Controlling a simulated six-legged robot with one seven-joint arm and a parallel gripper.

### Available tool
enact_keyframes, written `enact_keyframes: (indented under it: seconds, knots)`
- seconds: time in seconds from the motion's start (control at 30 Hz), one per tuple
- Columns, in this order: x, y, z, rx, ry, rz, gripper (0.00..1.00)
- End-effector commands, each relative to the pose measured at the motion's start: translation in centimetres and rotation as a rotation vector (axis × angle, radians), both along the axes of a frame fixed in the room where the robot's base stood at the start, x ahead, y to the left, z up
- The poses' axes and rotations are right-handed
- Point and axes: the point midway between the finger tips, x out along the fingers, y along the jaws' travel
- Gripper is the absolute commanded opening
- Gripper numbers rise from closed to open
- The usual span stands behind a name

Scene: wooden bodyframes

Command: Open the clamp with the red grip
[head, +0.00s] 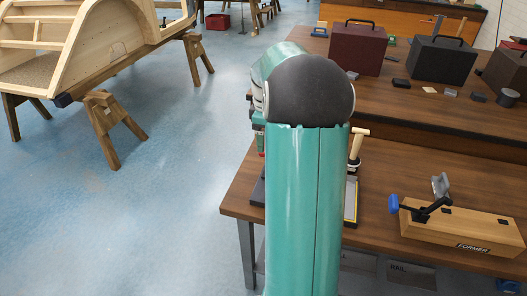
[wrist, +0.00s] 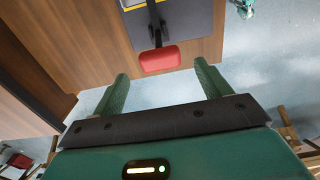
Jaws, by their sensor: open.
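The red grip (wrist: 160,59) sits at the end of a black clamp lever (wrist: 156,22) in the wrist view. A dark grey plate (wrist: 195,22) with a yellow edge lies behind it on the brown bench. My gripper (wrist: 161,74) is open and empty, its two green fingers pointing at the red grip. The grip appears between and just beyond the fingertips; I cannot tell the exact gap in depth. The clamp's base is cut off at the top.
A blue-gripped clamp (head: 419,203) is on a wooden block marked FORMER (head: 465,229), right of my arm. A yellow-edged plate (head: 351,200) shows beside my arm. Dark cases (head: 357,48) stand on the rear bench.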

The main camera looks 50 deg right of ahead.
Motion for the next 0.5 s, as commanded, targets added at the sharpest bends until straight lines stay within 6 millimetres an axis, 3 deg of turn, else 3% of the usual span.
enact_keyframes:
  seconds: [0.23, 0.5]
  knots:
    - [0.1, 0.1, -4.8, 0.003, 0.001, 0.0, 0.76]
    - [0.3, 0.2, -6.8, 0.0, 0.0, 0.0, 0.76]
